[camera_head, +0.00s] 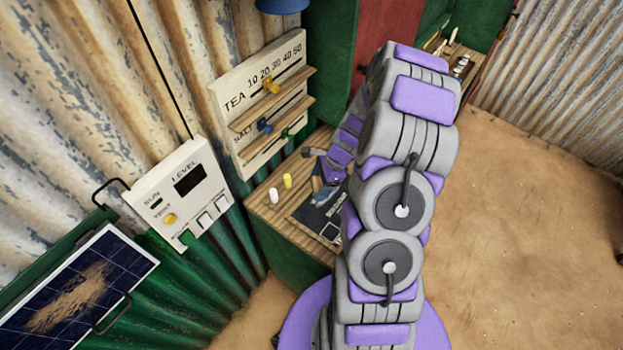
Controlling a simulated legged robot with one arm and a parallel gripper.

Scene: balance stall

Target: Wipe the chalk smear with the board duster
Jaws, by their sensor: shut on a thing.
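A dark slate (316,213) with pale markings lies on the wooden counter, partly hidden behind my arm. My gripper (319,183) is over the slate's far left part, shut on a small brown and blue thing that looks like the board duster (321,195). It is too small to tell whether the duster touches the slate. I cannot make out the chalk smear; it may be hidden by my gripper or arm.
A white chalk (273,195) and a yellow chalk (287,181) stand on the wooden counter (262,211) left of the slate. A peg board (240,105) and a level panel (183,197) are on the wall. A dusty solar panel (35,320) is lower left. Sandy floor is open at right.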

